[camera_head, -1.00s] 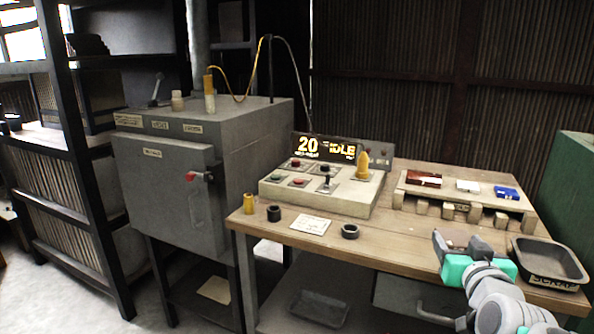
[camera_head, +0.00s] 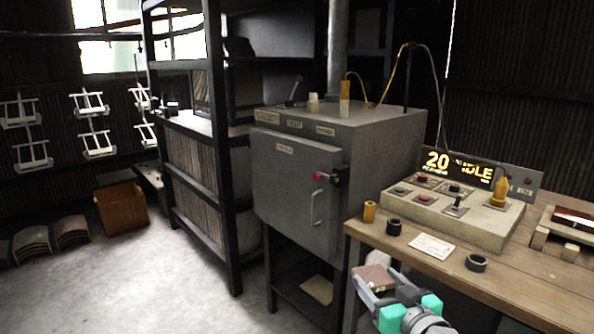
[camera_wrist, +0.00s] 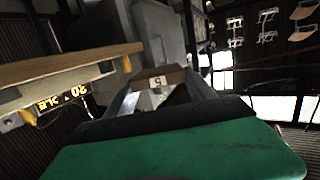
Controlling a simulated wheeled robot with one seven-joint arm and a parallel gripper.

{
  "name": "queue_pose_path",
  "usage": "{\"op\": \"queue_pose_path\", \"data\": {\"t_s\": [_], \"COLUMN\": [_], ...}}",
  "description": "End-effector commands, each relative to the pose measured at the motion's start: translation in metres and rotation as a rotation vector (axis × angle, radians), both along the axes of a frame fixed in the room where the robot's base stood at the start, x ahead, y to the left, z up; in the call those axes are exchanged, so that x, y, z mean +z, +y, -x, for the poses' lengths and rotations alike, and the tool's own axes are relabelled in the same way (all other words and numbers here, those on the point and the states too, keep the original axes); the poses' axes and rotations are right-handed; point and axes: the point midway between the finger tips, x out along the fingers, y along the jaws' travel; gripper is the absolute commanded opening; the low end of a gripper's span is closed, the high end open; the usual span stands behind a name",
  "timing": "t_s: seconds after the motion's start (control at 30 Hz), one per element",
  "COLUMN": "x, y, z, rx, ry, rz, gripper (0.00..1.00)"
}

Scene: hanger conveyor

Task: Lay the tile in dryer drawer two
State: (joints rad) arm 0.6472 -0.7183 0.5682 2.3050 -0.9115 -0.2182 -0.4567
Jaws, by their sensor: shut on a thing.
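My gripper (camera_head: 372,289) is shut on a small brown tile (camera_head: 376,277), held clear of the bench at its front left corner. In the wrist view the tile (camera_wrist: 163,77) shows edge-on between the fingertips, with a pale label reading 5. No drawer marked two can be made out. A dark-framed rack (camera_head: 213,160) with ribbed panels stands left of centre, but I cannot tell whether it is the dryer.
A grey oven-like cabinet (camera_head: 285,190) with a shut door and red-knobbed handle stands beyond my gripper. The wooden bench (camera_head: 510,285) with a control box (camera_head: 455,212) is at right. Hanging racks (camera_head: 90,104), an orange crate (camera_head: 122,207) and curved tiles (camera_head: 70,231) are at left. Open floor lies between.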

Motion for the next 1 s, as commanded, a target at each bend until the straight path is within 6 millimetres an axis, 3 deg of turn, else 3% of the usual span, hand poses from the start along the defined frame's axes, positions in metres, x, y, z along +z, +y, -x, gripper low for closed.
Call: {"op": "queue_pose_path", "data": {"t_s": [0.1,0.47,0.8,1.0], "x": [0.001,0.036,0.081,0.082], "y": [0.026,0.022,0.022,0.023], "z": [-0.001,-0.012,-0.026,-0.028], "rx": [0.059,0.058,0.058,0.053], "ry": [-0.001,-0.001,-0.001,0.000], "rz": [0.000,-0.003,-0.005,-0.002], "gripper": [0.18,0.18,0.18,0.18]}}
